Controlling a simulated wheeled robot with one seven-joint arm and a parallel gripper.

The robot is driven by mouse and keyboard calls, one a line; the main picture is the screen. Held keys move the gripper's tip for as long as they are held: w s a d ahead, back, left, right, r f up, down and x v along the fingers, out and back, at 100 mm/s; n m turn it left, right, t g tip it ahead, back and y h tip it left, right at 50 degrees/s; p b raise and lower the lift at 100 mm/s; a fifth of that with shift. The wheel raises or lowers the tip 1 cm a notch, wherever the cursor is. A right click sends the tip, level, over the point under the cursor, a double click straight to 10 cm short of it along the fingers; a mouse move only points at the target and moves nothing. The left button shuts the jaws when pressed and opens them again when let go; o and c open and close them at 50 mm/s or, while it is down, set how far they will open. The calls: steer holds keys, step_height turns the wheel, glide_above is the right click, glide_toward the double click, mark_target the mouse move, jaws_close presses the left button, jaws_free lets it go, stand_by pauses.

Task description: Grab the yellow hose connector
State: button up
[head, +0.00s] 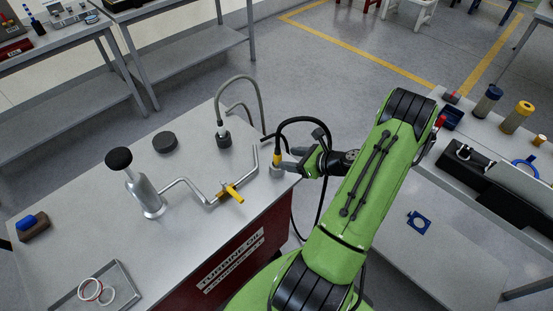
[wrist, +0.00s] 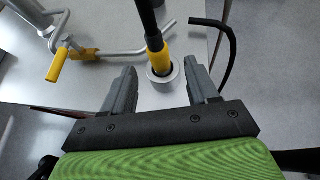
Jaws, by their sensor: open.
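The yellow hose connector (head: 277,158) is at the right end of the grey bench top, on the end of a black hose (head: 297,119). In the wrist view the connector (wrist: 157,60) stands in a round metal socket (wrist: 166,82), with the hose rising from it. My gripper (head: 287,161) is open beside it, reaching in from the right in the head view. In the wrist view my two fingers (wrist: 160,70) lie on either side of the socket and connector, with gaps showing on both sides. Whether the connector is fully between the fingertips is hard to tell.
A bent metal pipe with a yellow valve handle (head: 231,192) and a hand pump (head: 147,190) stand on the bench. A grey hose (head: 257,90) arches behind. A tray with rings (head: 98,289) lies front left. Another bench with jars (head: 487,101) is at right.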

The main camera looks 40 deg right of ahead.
mark_target(281, 157)
steer(key=x, duration=0.6)
steer(key=shift+w, duration=0.2)
steer(key=shift+s, duration=0.15)
steer(key=shift+c, duration=0.4)
jaws_close()
steer(key=shift+r, duration=0.1)
